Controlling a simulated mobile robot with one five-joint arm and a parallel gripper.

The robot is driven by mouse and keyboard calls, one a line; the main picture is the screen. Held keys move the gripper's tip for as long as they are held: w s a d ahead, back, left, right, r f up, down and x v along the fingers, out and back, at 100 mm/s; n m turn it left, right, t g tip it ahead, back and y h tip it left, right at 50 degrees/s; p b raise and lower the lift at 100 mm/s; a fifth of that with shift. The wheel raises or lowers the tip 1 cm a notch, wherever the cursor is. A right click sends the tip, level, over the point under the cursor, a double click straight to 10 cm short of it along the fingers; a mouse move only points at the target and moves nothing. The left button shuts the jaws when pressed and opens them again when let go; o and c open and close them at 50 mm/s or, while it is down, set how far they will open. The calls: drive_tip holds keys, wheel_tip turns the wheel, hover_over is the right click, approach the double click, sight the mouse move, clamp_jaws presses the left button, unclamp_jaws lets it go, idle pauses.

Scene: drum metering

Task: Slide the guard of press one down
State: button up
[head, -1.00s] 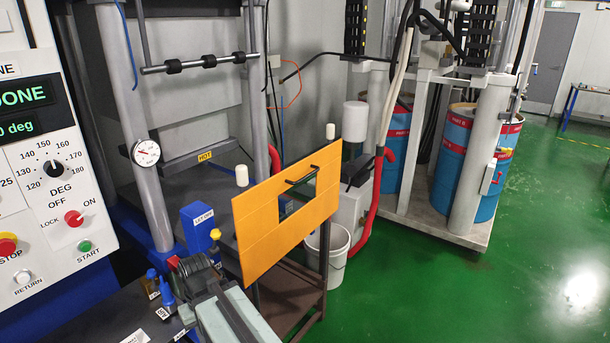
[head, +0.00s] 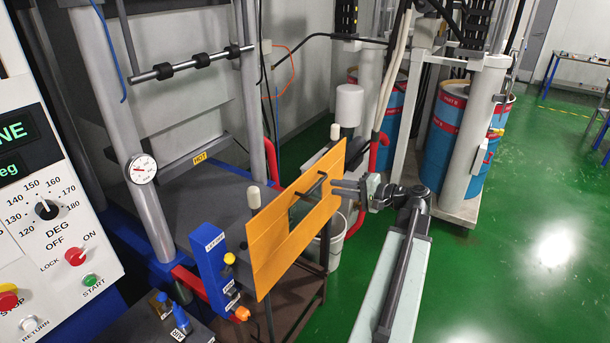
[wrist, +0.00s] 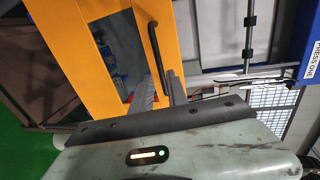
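The guard of press one (head: 285,245) is an orange panel with a cut-out window, standing raised in front of the press. It also shows in the wrist view (wrist: 88,60). Its black bar handle (head: 312,185) runs at a slant across the top of the window; the wrist view shows the handle (wrist: 152,45) just beyond my fingertips. My gripper (head: 336,187) is to the right of the handle, its two fingers apart with a gap between them. Its fingers also show in the wrist view (wrist: 160,88). I cannot tell whether they touch the handle.
A control panel (head: 50,215) with dial and buttons is at the left. A blue box (head: 212,265) stands left of the guard. A white bucket (head: 338,240) sits behind it. Drums (head: 450,140) stand behind. Green floor at the right is free.

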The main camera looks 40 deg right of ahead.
sight(318, 183)
drive_tip(key=b+x, duration=0.1)
drive_tip(key=x, duration=0.7)
drive_tip(key=shift+b, duration=0.35)
drive_tip(key=shift+c, duration=0.2)
clamp_jaws()
idle(0.8)
